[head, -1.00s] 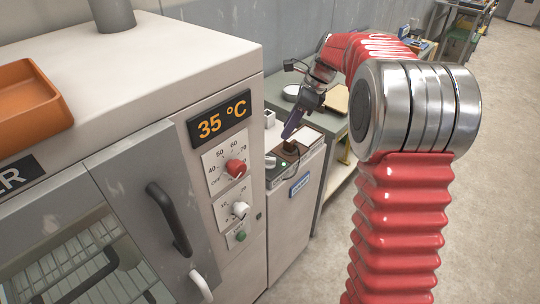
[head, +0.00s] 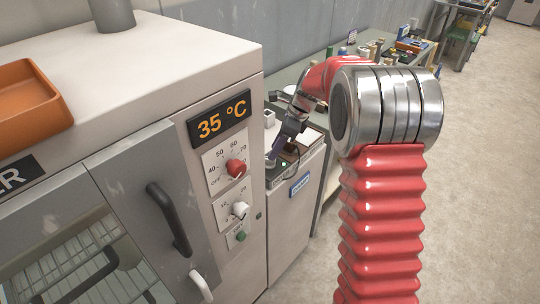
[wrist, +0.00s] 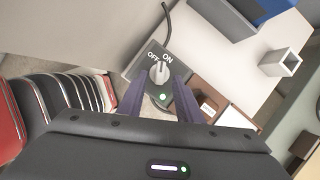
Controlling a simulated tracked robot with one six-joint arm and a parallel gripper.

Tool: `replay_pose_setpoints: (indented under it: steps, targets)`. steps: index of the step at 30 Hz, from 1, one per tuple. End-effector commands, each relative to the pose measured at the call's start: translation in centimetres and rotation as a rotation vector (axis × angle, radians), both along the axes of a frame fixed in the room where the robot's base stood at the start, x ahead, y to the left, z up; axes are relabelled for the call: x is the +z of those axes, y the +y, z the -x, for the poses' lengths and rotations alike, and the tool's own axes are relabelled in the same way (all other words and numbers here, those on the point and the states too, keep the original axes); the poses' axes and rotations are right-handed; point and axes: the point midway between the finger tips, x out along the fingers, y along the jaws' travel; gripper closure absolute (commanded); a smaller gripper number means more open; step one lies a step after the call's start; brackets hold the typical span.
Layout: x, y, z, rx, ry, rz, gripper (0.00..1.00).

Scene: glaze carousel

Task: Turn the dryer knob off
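The dryer (head: 130,60) fills the left of the head view; its display (head: 220,122) reads 35 °C. Below it is a red knob (head: 236,168) on a dial marked OFF and rising numbers; I cannot tell its exact setting. A white knob (head: 240,209) sits under it. In the wrist view a pale knob (wrist: 159,72) stands on a dark switch box (wrist: 178,62) marked OFF and ON, with a lit green lamp (wrist: 163,97). My gripper (wrist: 158,88) is open, its purple fingers either side of that knob, apparently without contact. It is right of the dryer (head: 270,161).
The switch box rests on a low cabinet (head: 291,222) with a blue label, beside the dryer. A cable (wrist: 168,22) runs from the box. A small square container (wrist: 281,62) is nearby. A bench with jars stands behind; open floor (head: 470,200) is at right.

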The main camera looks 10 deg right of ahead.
Motion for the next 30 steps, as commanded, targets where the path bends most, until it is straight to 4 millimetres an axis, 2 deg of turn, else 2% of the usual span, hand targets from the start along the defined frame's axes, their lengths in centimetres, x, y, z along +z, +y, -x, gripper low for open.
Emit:
replay_pose_setpoints:
  steps: [3,9,19,30]
  targets:
    - [-1.7,0.6,-0.2,0.000,0.003,0.000,0.68]
    - [-3.3,1.2,-0.5,0.000,0.001,0.001,0.68]
    - [-3.6,1.4,-0.6,0.001,0.000,0.000,0.68]
    - [-3.5,1.4,-0.6,0.001,0.000,0.000,0.93]
